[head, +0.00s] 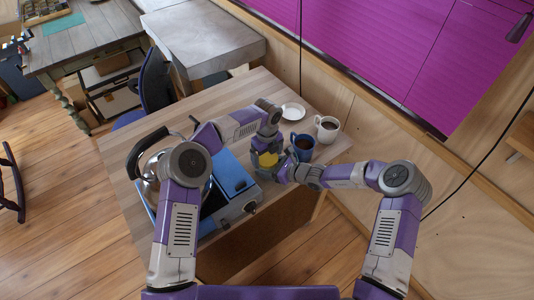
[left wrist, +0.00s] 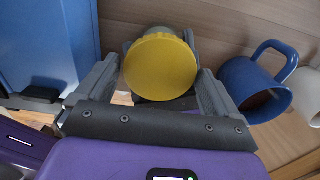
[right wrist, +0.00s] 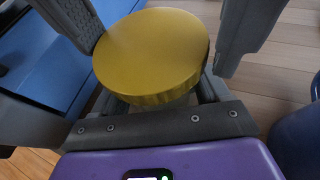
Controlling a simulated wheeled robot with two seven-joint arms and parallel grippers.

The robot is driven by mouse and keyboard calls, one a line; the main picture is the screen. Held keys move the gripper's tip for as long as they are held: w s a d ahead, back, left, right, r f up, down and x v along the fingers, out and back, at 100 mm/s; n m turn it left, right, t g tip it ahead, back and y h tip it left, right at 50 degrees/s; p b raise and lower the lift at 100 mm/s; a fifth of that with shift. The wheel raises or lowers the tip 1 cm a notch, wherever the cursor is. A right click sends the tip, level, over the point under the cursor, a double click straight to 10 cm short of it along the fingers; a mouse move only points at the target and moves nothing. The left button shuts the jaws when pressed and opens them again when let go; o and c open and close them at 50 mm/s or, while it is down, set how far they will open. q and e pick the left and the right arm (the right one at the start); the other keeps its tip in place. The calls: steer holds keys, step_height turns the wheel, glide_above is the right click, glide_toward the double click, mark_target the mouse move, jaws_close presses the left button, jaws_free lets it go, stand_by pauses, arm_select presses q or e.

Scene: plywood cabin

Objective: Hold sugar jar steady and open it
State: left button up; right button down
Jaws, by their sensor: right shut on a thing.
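The sugar jar has a round yellow lid (head: 266,161), which sits on it near the right end of the table. The lid also shows in the left wrist view (left wrist: 160,67) and the right wrist view (right wrist: 150,55). Most of the jar's body is hidden under the lid and between the fingers. My right gripper (head: 283,172) is shut on the jar below the lid, from the right. My left gripper (head: 266,142) is open over the jar. Its fingers stand on either side of the lid, with a narrow gap visible on at least one side.
A blue mug (head: 302,147) stands close to the grippers, with a white mug (head: 327,128) and a white saucer (head: 292,112) beyond it. A blue stove (head: 232,180) and a kettle (head: 146,160) are to the left. The table's near edge is close to the jar.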

mark_target(267, 157)
arm_select(q)
steer(key=c, duration=0.8)
steer(key=shift+n, duration=1.4)
steer(key=shift+r, duration=0.25)
steer(key=shift+r, duration=0.85)
steer(key=shift+r, duration=2.05)
arm_select(e)
jaws_free()
